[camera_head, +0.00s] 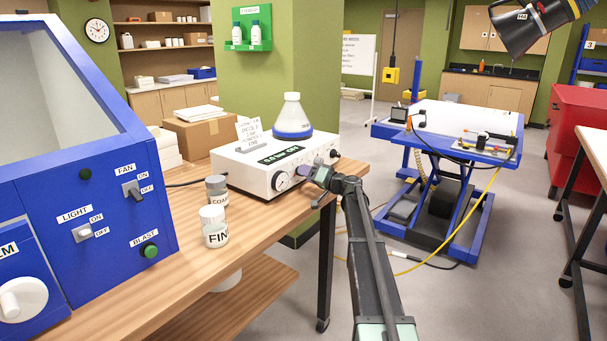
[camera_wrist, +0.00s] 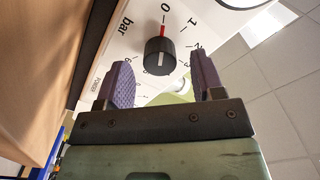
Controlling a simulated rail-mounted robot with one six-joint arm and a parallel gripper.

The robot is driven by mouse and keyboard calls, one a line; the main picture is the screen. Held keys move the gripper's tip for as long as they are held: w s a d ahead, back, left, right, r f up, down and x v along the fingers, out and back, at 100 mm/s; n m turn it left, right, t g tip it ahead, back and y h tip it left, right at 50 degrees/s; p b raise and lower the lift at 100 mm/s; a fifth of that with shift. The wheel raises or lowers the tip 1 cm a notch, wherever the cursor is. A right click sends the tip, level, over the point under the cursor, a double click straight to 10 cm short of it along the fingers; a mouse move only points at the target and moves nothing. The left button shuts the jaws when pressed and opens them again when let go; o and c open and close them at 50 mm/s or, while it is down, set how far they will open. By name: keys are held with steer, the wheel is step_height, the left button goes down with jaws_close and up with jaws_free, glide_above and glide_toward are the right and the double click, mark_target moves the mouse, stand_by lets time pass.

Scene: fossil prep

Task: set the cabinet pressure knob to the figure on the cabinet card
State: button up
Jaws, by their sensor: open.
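The white pressure unit (camera_head: 268,165) stands on the wooden bench with a green readout (camera_head: 281,155) that seems to show 0.0 bar. Its black pressure knob (camera_wrist: 155,50) is in the wrist view, with a red mark at 0 on a bar scale running to 6. In the head view my gripper hides the knob. My gripper (camera_head: 324,168) is at the unit's front right; its purple fingers also show in the wrist view (camera_wrist: 161,68), open either side of the knob and apart from it. A white card (camera_head: 250,132) stands on the unit; its small print is not surely readable.
A flask (camera_head: 292,118) with blue contents stands on the unit. Two labelled jars, one grey-lidded (camera_head: 216,188) and one white (camera_head: 213,226), stand in front of it. The blue cabinet (camera_head: 105,215) with switches fills the left. A blue lift table (camera_head: 445,135) stands beyond open floor.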

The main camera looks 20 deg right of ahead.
steer(key=shift+x, duration=1.2)
steer(key=c, duration=0.9)
